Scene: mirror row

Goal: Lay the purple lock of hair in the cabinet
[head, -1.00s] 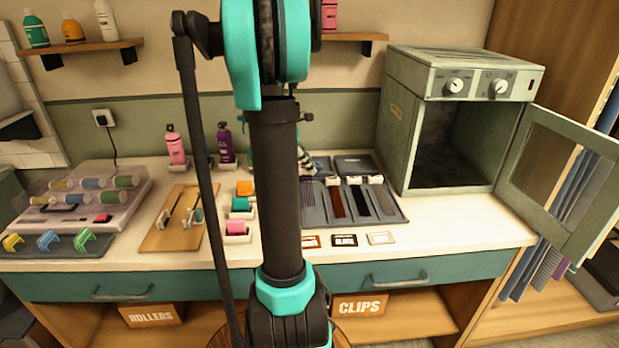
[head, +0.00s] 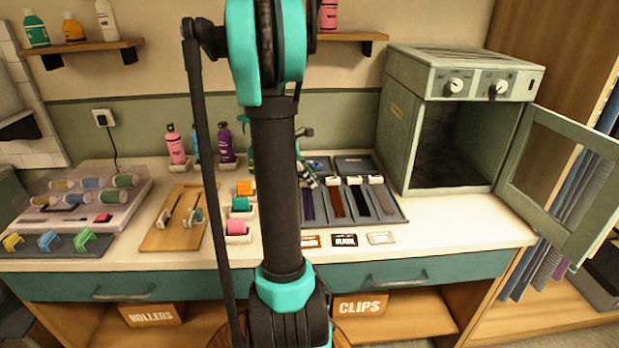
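The cabinet (head: 402,130) is a grey-green box with two knobs at the back right of the counter. Its door (head: 570,235) stands wide open to the right, and the dark inside looks empty. A dark purple lock of hair (head: 308,206) lies at the left end of a grey tray (head: 398,213), partly hidden by my arm. My gripper (head: 309,182) is at the upper end of this lock, mostly behind my arm. Whether its fingers are open, or touch the lock, cannot be made out.
Reddish-brown (head: 336,203), black (head: 360,201) and grey (head: 384,199) locks lie beside it in the tray. Bottles (head: 226,145) stand at the back. Small label cards (head: 344,240) lie in front. The counter before the cabinet (head: 450,215) is clear.

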